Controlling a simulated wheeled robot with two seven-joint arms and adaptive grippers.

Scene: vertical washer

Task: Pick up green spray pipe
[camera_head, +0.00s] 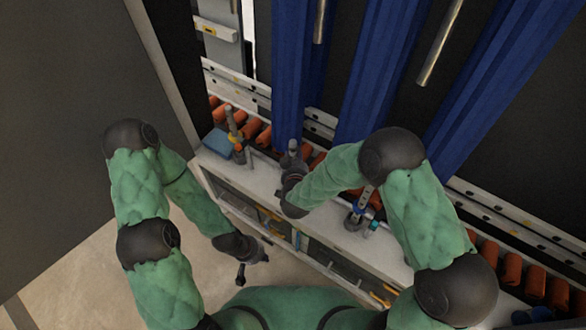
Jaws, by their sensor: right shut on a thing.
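My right gripper (292,158) is over the white ledge (262,180) of the washer, between two standing spray pipes. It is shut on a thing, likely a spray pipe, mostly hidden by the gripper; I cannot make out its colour. One spray pipe with yellow and orange parts (237,138) stands to the left on the ledge. Another, with blue and teal parts (357,207), stands to the right, close to my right forearm. I cannot tell which pipe is the green one. My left gripper (252,268) is open and empty, low in front of the ledge, above the floor.
Blue hanging curtain strips (376,70) and metal rods (440,45) rise behind the ledge. Orange rollers (512,268) line the back of it. The floor (120,265) at left is clear.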

